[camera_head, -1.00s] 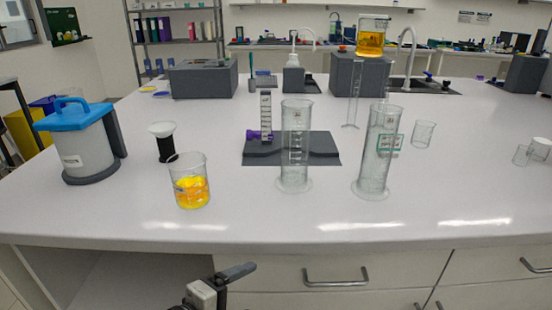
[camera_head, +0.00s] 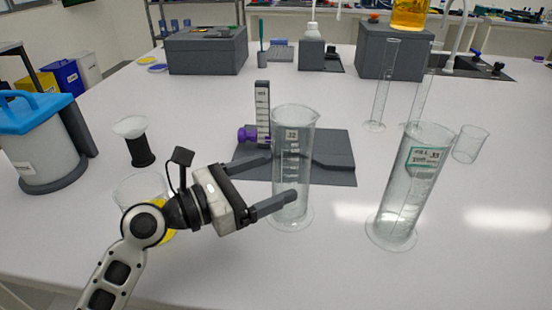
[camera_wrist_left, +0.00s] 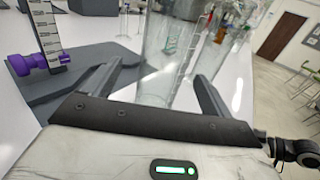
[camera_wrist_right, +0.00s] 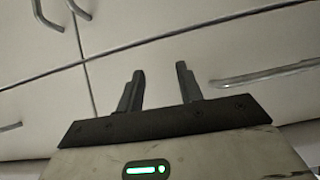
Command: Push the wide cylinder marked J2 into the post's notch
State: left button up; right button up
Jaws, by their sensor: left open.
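A wide clear graduated cylinder (camera_head: 292,150) stands upright in front of the grey base (camera_head: 335,170); the mark on its small label is too small to read surely. The dark post (camera_head: 263,112) with a white scale and purple knob rises from that base, behind and left of the cylinder. I cannot make out its notch. My left gripper (camera_head: 283,177) is open, with one finger on each side of the cylinder's body; the cylinder (camera_wrist_left: 180,60) also shows between the fingers in the left wrist view. Contact is unclear. My right gripper (camera_wrist_right: 160,88) is open and empty, facing drawer fronts.
Another wide cylinder (camera_head: 408,190) with a green-edged label stands to the right. A beaker (camera_head: 470,144) and thin cylinders (camera_head: 382,85) stand behind it. A beaker with yellow liquid (camera_head: 165,232) is partly hidden by my left arm. A black stand with white top (camera_head: 138,150) is beyond it.

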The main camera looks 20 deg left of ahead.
aim_at(292, 171)
pick_arm(q)
jog(key=shift+w+d+r, duration=0.2)
jog(key=shift+w+d, duration=0.1)
jog(key=x, duration=0.4)
jog(key=shift+d+p, duration=0.3)
jog(key=shift+p, duration=0.05)
jog(key=shift+w+d, duration=0.45)
jog(key=shift+w, duration=0.05)
jog(key=shift+c, duration=0.8)
jog(key=c, duration=1)
jog(key=shift+w, duration=0.15)
jog(key=shift+c, duration=0.4)
pick_arm(e)
jog(key=shift+s, duration=0.65)
